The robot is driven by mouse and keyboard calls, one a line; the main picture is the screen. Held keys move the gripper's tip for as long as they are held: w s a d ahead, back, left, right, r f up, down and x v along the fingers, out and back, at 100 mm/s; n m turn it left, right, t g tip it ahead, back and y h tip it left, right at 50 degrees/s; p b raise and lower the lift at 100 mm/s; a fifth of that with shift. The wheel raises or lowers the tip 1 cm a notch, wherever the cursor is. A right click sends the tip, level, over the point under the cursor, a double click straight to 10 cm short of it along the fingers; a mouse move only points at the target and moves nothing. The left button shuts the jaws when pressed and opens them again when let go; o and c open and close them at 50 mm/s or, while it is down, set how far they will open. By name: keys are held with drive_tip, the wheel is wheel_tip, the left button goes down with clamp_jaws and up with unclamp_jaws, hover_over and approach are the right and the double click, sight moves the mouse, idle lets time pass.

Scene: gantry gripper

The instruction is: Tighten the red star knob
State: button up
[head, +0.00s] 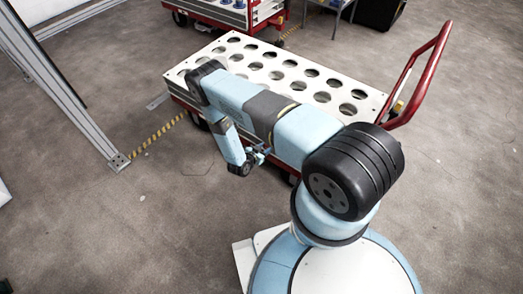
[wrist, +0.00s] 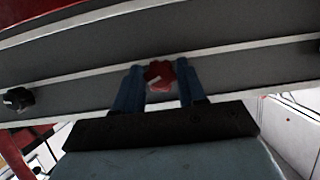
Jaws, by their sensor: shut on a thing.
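The red star knob (wrist: 159,75) sits on the dark grey side rail of the cart in the wrist view. My gripper (wrist: 158,84) has its two blue fingers on either side of the knob and is shut on it. In the head view my gripper (head: 262,153) is small, low beside the near side of the cart, partly behind my arm. The red knob cannot be made out in the head view.
A black star knob (wrist: 18,99) sits on the same rail to the left. The cart (head: 352,84) has a white top with round holes and a red handle (head: 427,75) at right. A metal gantry post (head: 75,95) stands at left. The floor in front is clear.

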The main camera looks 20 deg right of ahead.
drive_tip(key=m+t, duration=0.1)
drive_tip(key=m, duration=0.1)
drive_tip(key=m+t+y, duration=0.1)
drive_tip(key=m, duration=0.1)
drive_tip(key=shift+s+d+t, duration=0.2)
drive_tip(key=shift+d+t, duration=0.15)
drive_tip(key=shift+t, duration=0.05)
drive_tip(key=m+t, duration=0.2)
drive_tip(key=m, duration=0.3)
drive_tip(key=m+t+h, duration=0.1)
drive_tip(key=m+t, duration=0.1)
drive_tip(key=m, duration=0.4)
drive_tip(key=f+m+t+h, duration=0.1)
drive_tip(key=m+t, duration=0.1)
drive_tip(key=m, duration=0.3)
drive_tip(key=shift+s+a, duration=0.1)
drive_tip(key=shift+a, duration=0.05)
drive_tip(key=shift+m, duration=0.4)
drive_tip(key=o, duration=1)
drive_tip(key=shift+o, duration=0.2)
